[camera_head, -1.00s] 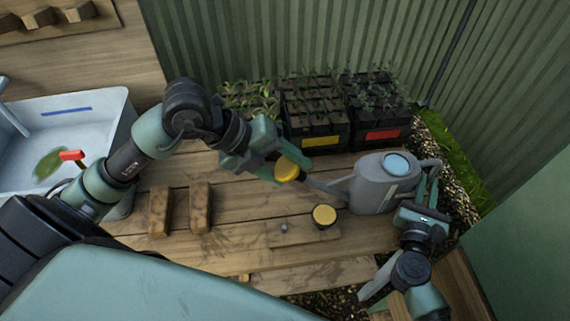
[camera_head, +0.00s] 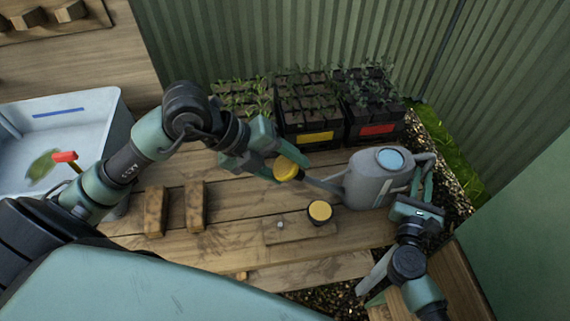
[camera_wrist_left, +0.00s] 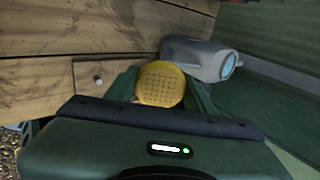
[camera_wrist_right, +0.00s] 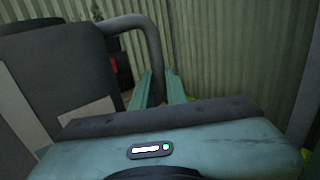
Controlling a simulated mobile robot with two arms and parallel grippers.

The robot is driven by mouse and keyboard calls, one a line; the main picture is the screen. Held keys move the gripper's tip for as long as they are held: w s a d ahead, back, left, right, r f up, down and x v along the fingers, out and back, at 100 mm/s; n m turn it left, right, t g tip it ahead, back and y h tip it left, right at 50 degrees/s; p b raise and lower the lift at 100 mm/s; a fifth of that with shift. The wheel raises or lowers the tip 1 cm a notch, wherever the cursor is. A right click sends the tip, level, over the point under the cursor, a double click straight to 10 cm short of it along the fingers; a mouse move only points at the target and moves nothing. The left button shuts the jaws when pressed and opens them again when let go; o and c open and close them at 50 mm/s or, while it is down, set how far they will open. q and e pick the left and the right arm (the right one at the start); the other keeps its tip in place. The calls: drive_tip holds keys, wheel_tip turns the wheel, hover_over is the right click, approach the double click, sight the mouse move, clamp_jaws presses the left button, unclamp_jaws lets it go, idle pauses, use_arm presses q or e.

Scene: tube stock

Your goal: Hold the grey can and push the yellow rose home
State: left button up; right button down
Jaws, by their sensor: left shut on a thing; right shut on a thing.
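The grey can (camera_head: 370,183) is a watering can standing on the bench, its spout pointing left; it also shows in the left wrist view (camera_wrist_left: 195,58). My right gripper (camera_head: 425,184) is shut on its back handle, which shows in the right wrist view (camera_wrist_right: 152,50). My left gripper (camera_head: 270,158) is shut on the yellow rose (camera_head: 286,168), a round head with a perforated face in the left wrist view (camera_wrist_left: 160,84). The rose is at the spout's tip, roughly in line with it. I cannot tell how far it is seated; the joint is hidden.
Seedling trays (camera_head: 312,122) stand behind. Two wooden blocks (camera_head: 195,206) lie left. A pale basin (camera_head: 95,110) is at far left.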

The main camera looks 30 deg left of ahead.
use_arm(q)
drive_tip(key=shift+w+d+f, duration=0.2)
drive_tip(key=shift+d+f, duration=0.05)
drive_tip(key=shift+f, duration=0.15)
idle(0.3)
idle(0.4)
drive_tip(key=o, duration=1.4)
drive_tip(key=shift+o, duration=0.2)
drive_tip(key=v, duration=1.2)
use_arm(e)
drive_tip(key=c, duration=1.3)
unclamp_jaws()
